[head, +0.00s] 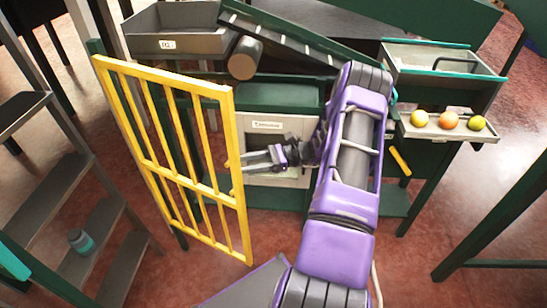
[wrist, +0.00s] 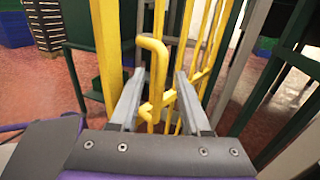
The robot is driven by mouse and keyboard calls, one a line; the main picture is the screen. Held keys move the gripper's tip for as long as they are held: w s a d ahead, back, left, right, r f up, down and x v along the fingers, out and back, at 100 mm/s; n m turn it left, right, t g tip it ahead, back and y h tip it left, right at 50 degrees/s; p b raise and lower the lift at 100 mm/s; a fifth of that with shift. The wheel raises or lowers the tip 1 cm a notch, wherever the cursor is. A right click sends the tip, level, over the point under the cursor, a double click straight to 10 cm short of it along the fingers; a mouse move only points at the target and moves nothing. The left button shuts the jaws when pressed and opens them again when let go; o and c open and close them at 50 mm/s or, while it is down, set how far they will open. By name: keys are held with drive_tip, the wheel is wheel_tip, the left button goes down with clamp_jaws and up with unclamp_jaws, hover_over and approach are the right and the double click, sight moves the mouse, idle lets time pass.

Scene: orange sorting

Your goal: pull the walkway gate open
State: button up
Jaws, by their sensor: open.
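The yellow barred walkway gate (head: 240,190) stands upright at the left of the head view, hinged side by a green post (head: 95,48). In the wrist view its yellow bars (wrist: 108,50) fill the upper middle. A bent yellow handle (wrist: 157,80) shows there between my two fingers. My gripper (head: 243,162) is at the gate's right edge, pointing left, with its jaws apart; it also shows in the wrist view (wrist: 160,78). I see gaps between the handle and both fingers. How deep the handle sits between them is hard to tell.
Grey steps (head: 75,215) with a teal jar (head: 80,241) stand left of the gate. A green sorting machine (head: 290,95) stands behind my arm, with a ramp and a grey bin (head: 175,38). Reddish floor lies open in front.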

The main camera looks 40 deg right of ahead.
drive_tip(key=v, duration=1.5)
